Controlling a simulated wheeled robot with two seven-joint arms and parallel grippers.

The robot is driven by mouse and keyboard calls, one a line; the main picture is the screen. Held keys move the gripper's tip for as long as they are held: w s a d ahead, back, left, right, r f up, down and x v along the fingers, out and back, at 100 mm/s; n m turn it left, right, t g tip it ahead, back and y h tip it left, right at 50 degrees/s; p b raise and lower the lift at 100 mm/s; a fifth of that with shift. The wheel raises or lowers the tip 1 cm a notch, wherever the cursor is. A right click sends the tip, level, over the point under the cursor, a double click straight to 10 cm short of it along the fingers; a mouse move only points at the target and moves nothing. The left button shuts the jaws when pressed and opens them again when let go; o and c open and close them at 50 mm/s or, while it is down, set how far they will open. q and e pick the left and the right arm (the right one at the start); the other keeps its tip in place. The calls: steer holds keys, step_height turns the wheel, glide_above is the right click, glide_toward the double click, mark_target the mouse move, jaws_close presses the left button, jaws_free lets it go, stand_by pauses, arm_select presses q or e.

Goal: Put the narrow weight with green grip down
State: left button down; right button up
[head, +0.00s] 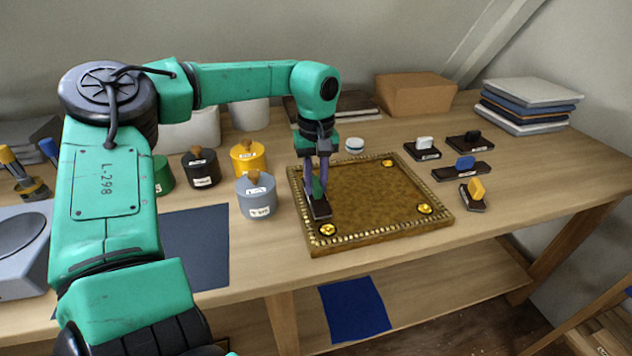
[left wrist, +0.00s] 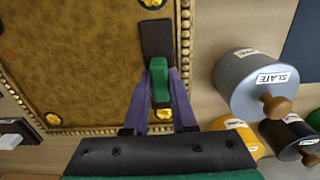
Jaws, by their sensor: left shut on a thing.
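My left gripper (head: 318,182) is shut on the green grip (left wrist: 159,82) of a narrow dark weight (head: 320,210). The weight's dark base also shows in the left wrist view (left wrist: 157,38), between the purple fingers. It is over the left side of a square gilt panel (head: 375,200) with a beaded rim, close to the left rim. I cannot tell whether its base touches the panel. Gold studs show near the panel's corners, one (head: 327,230) just in front of the weight. My right gripper is not in view.
Other weights with white (head: 424,143), black (head: 472,135), blue (head: 465,163) and yellow (head: 476,187) grips stand right of the panel. A slate canister (head: 256,197), a yellow one (head: 247,157) and a black one (head: 201,168) stand left. A small white-topped round item (head: 355,145) is behind.

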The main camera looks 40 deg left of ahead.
mark_target(316, 181)
arm_select(q)
steer(key=c, duration=1.2)
jaws_free()
steer(key=shift+d+f, duration=0.1)
steer(key=o, duration=0.5)
steer(key=shift+c, duration=0.2)
steer(key=shift+r, duration=0.25)
step_height(316, 181, up, 12)
steer(key=shift+p, duration=0.3)
